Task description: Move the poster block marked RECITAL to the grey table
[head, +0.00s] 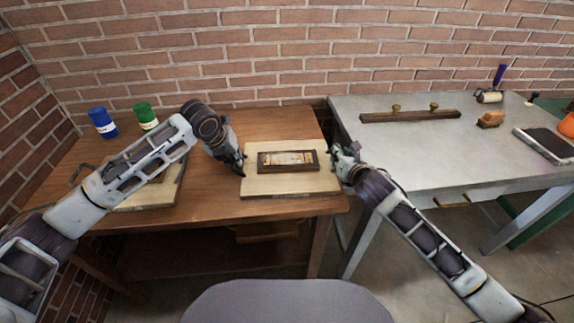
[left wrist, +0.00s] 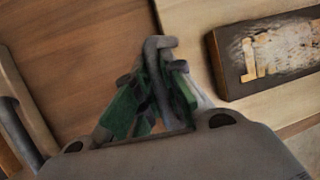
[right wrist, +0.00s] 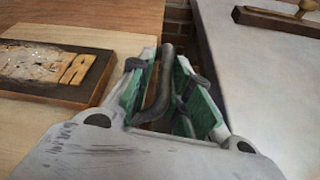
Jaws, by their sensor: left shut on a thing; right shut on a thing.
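A dark-framed block with pale worn type (head: 288,161) lies on a light wooden board (head: 290,188) at the right end of the brown table; its lettering is too small to read. The block also shows in the left wrist view (left wrist: 270,60) and the right wrist view (right wrist: 50,72). My left gripper (head: 240,166) is shut on the dark handle (left wrist: 157,62) at the board's left side. My right gripper (head: 345,164) is shut on the handle (right wrist: 164,80) at its right side. I cannot tell whether the board touches the tabletop. The grey table (head: 370,145) stands to the right.
Another board (head: 150,195) with a dark handle is on the brown table (head: 215,205) at left, partly behind my left arm. Blue (head: 103,122) and green (head: 145,116) containers stand behind. The grey table holds a wooden bar with knobs (head: 410,115) and a dark slab (head: 545,145); its near-left top is clear.

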